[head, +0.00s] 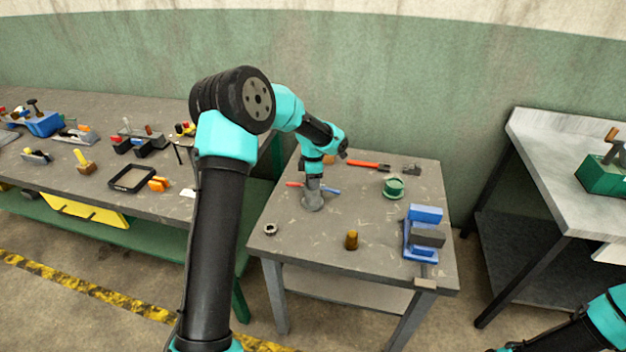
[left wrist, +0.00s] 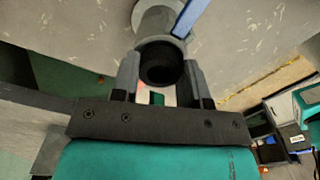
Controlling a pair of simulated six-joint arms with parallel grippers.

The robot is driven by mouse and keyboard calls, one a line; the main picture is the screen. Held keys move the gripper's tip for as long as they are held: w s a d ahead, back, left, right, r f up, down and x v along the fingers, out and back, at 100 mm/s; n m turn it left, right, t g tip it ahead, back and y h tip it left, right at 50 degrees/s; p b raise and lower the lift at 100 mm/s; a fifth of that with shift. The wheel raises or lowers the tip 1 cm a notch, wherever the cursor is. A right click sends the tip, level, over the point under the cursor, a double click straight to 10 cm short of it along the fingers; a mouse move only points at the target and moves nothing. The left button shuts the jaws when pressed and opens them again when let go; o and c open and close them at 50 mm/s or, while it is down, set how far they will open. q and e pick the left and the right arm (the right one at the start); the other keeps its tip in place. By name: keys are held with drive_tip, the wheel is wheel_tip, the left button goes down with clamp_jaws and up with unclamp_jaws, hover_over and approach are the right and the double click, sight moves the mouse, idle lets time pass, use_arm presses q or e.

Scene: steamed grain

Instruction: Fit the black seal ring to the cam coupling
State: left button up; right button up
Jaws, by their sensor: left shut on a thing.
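The grey cam coupling (head: 312,204) stands on the middle table, a round tube with a wider flange. It also shows in the left wrist view (left wrist: 156,22), with its dark hollow end towards the camera. My left gripper (left wrist: 161,72) has one finger on each side of that end and is shut on it. In the head view the left gripper (head: 312,186) points down over the coupling. A small ring-like piece (head: 270,229) lies near the table's front left corner; I cannot tell if it is the black seal ring. My right gripper is out of view.
A blue and grey vise-like block (head: 424,234) stands at the table's right. A brass piece (head: 351,240) stands near the front, and a green round piece (head: 393,187) at the back right. A red-handled tool (head: 368,165) lies at the back. The front middle has free room.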

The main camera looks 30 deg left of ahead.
use_arm(q)
drive_tip(key=shift+f, duration=0.3)
idle(0.4)
drive_tip(key=shift+r, duration=0.3)
idle(0.4)
drive_tip(key=o, duration=1)
drive_tip(key=shift+r, duration=0.15)
wheel_tip(320, 180, up, 17)
drive_tip(key=shift+r, duration=0.1)
idle(0.9)
